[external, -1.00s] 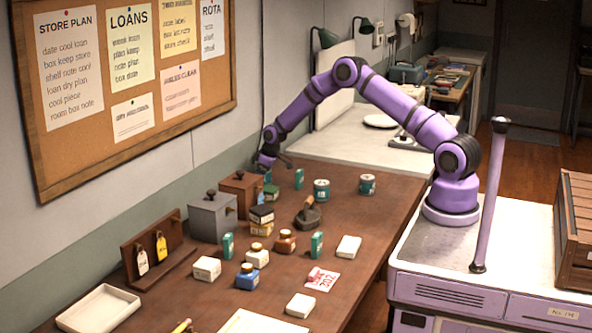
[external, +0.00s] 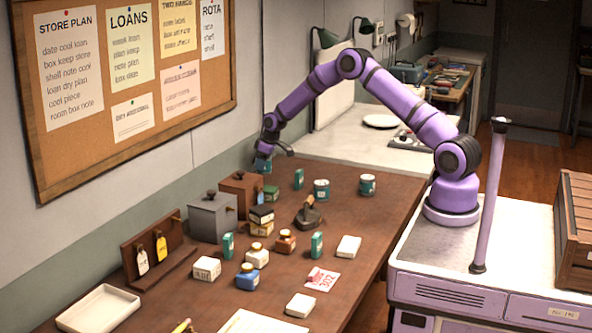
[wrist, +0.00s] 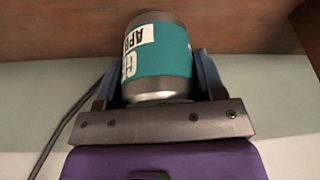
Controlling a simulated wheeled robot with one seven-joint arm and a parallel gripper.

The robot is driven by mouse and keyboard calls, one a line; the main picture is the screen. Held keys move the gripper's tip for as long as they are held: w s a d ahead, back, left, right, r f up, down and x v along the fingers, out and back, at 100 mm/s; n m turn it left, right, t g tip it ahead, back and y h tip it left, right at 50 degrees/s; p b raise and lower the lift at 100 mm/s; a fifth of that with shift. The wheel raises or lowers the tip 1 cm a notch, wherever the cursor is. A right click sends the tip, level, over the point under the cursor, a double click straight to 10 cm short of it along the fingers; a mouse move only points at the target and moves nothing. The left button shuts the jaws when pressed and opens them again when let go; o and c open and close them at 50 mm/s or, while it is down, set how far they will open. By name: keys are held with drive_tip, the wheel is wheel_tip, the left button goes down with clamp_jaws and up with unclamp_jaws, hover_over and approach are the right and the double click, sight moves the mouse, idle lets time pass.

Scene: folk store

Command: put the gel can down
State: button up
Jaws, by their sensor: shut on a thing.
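The gel can (external: 263,165) is a teal can with a white label. It also shows in the wrist view (wrist: 172,62), where part of its lettering reads upside down. My gripper (external: 271,152) is shut on it, with a finger on each side of the can in the wrist view (wrist: 158,75). The can hangs over the far left part of the brown table (external: 350,225), close to the wall. It looks a little above the table top, though the exact gap is hard to tell.
A brown box (external: 240,187) and a grey box (external: 212,216) stand nearer along the wall. The table between the cans and the right edge is clear.

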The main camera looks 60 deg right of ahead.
drive_tip(key=v, duration=0.4)
drive_tip(key=shift+w+d+r, duration=0.2)
drive_tip(key=shift+w+r, duration=0.1)
drive_tip(key=shift+r, duration=0.15)
drive_tip(key=s+d+m, duration=0.1)
drive_tip(key=s+d, duration=0.5)
drive_tip(key=s, duration=0.7)
drive_tip(key=s+d+m, duration=0.1)
drive_tip(key=s+d, duration=0.5)
drive_tip(key=s, duration=0.6)
drive_tip(key=shift+h, duration=0.4)
drive_tip(key=f, duration=0.5)
drive_tip(key=shift+s+a+f, duration=0.1)
drive_tip(key=shift+s+a, duration=0.1)
drive_tip(key=shift+s, duration=0.05)
drive_tip(key=shift+f, duration=2.15)
drive_tip(key=shift+f, duration=0.15)
drive_tip(key=o, duration=1)
